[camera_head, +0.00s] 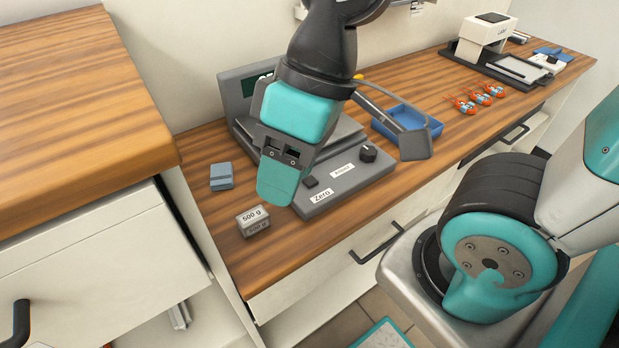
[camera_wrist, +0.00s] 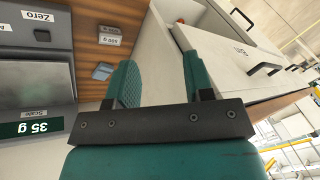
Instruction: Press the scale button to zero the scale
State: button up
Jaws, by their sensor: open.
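The grey scale (camera_head: 352,181) stands on the wooden counter, with a label reading Zero on its front panel. A small dark button (camera_head: 310,181) sits just behind that label. In the wrist view the scale (camera_wrist: 62,60) is at the left edge, with the Zero button (camera_wrist: 42,35) near the top; its upside-down display (camera_wrist: 38,128) reads 35 g. My gripper (camera_head: 277,187) hangs at the left front of the scale, left of the button, and covers part of the scale. In the wrist view my gripper (camera_wrist: 158,70) has its two teal fingers apart with nothing between them.
A 500 g weight (camera_head: 252,219) and a blue block (camera_head: 221,176) lie on the counter left of the scale. A blue tray (camera_head: 434,127) stands behind it to the right. Orange-and-blue parts (camera_head: 463,105) and a white device (camera_head: 486,32) are farther right. Drawer handles (camera_head: 377,245) stick out below.

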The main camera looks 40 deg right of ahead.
aim_at(310, 182)
jog(key=z, duration=0.7)
jog(key=k, duration=0.95)
jog(key=u, duration=1.15)
